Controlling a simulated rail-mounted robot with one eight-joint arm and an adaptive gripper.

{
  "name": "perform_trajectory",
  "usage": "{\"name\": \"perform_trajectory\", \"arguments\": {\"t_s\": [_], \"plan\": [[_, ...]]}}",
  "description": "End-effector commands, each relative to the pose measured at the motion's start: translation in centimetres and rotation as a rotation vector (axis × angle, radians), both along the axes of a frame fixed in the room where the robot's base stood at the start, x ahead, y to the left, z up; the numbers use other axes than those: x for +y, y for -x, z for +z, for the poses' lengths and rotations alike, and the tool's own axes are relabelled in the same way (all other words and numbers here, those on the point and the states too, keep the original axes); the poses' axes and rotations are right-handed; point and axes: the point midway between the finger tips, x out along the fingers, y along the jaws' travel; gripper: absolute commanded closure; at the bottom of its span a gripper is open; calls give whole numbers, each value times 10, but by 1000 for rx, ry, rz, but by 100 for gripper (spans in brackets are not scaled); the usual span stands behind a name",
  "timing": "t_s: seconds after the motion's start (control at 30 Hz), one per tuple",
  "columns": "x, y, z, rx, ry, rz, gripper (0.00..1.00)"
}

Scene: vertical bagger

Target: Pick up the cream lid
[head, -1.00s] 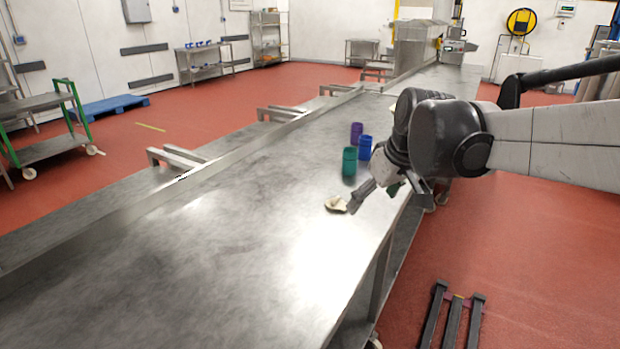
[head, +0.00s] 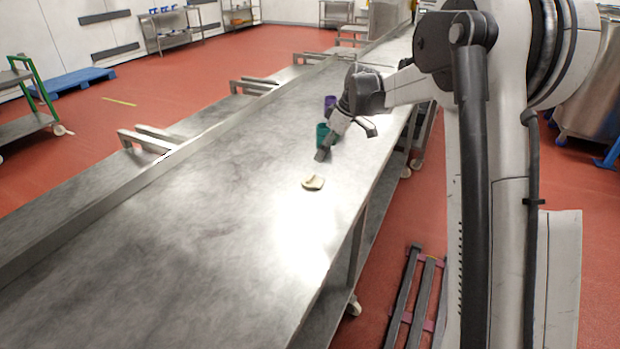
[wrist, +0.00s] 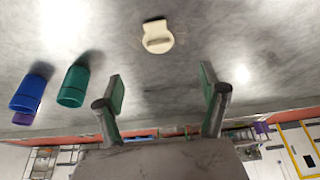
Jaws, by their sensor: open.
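The cream lid (head: 313,182) lies on the steel table (head: 150,240), towards its right edge. In the wrist view the cream lid (wrist: 157,37) shows a raised bar across its round top and lies beyond the fingertips, between their lines. My gripper (head: 322,154) is above the table, farther back than the lid and apart from it. In the wrist view my gripper (wrist: 162,88) is open, with its two green-padded fingers wide apart and nothing between them.
The wrist view also shows a blue cup (wrist: 28,93) beside the green cup (wrist: 73,86). The table's near and left parts are clear.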

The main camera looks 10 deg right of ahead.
Motion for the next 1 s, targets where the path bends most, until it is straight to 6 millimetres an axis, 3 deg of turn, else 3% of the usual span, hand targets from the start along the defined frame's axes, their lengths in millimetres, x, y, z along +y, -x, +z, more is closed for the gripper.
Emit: {"name": "perform_trajectory", "arguments": {"t_s": [0.17, 0.6, 1.0], "plan": [[1, -7, -12, 0, -1, 16, 26], [22, -23, -76, 1, -2, 15, 26], [29, -29, -101, 1, -2, 13, 26]]}}
